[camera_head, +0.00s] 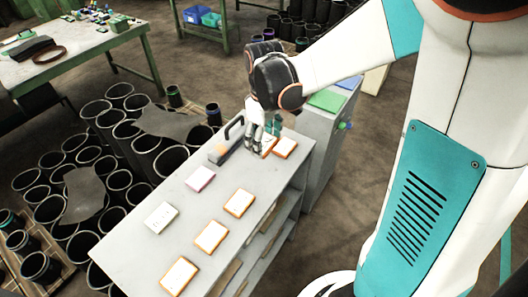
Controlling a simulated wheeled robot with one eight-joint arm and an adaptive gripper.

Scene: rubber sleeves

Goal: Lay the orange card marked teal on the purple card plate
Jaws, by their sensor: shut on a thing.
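My gripper (256,149) is at the far end of the grey cabinet top, pointing down, with its fingers shut on an orange-edged card (268,148). The fingers partly cover this card. I cannot make out a teal mark on it, and cannot tell whether it touches the top. Another orange-edged card (285,147) lies just right of it. A small pinkish-purple plate (200,179) lies flat on the left side of the top, left of and nearer than my gripper. Nothing shows on it.
More orange-edged cards (239,202) lie in a row along the right of the cabinet top (140,253). A dark-handled block (224,147) stands near my gripper. Black rubber sleeves (120,180) crowd the floor at left.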

